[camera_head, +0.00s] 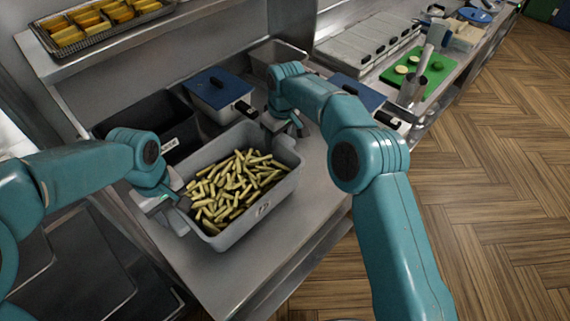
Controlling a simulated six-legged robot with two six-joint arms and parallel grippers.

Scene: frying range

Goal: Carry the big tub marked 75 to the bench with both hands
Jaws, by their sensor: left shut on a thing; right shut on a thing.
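The big grey tub (284,150), full of cut potato sticks (232,190), is on or just above the steel bench top; I cannot tell which. A small label shows on its near wall, but its number is too small to read. My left gripper (168,205) is shut on the tub's left end. My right gripper (280,124) is shut on the tub's far right end, its fingers partly hidden by the arm. The tub looks roughly level. The steel bench (225,275) has bare surface in front of the tub.
A black bin (150,118) and a blue-lidded container (215,88) stand behind the tub. Another blue-lidded container (358,92) is to the right. A green board (440,72) with cut limes lies further right. A wire basket (95,25) sits on the shelf above. Wooden floor is open at right.

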